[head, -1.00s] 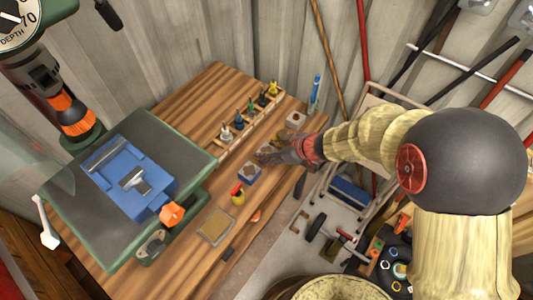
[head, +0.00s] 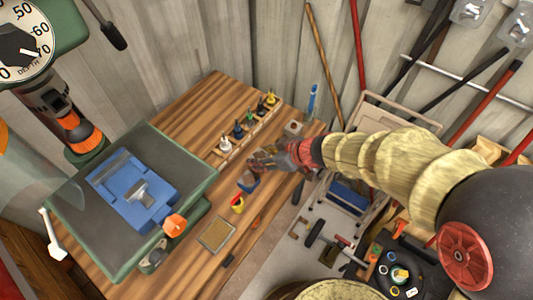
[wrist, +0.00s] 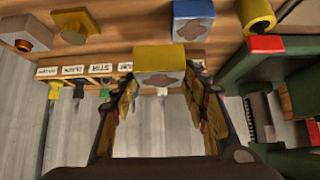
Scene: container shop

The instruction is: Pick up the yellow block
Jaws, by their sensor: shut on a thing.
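The yellow block (wrist: 160,60), with a grey face, sits between the two fingers of my gripper (wrist: 165,95) in the wrist view. The fingers press on its left and right sides. In the head view my gripper (head: 262,162) is low over the right part of the wooden workbench (head: 185,108), and I cannot make out the yellow block there. Whether the block is clear of the bench top is hard to tell.
Labelled pegs (head: 239,131) line the back. A drill press table with a blue vise (head: 133,190) stands left. A tan pad (head: 216,234) lies in front.

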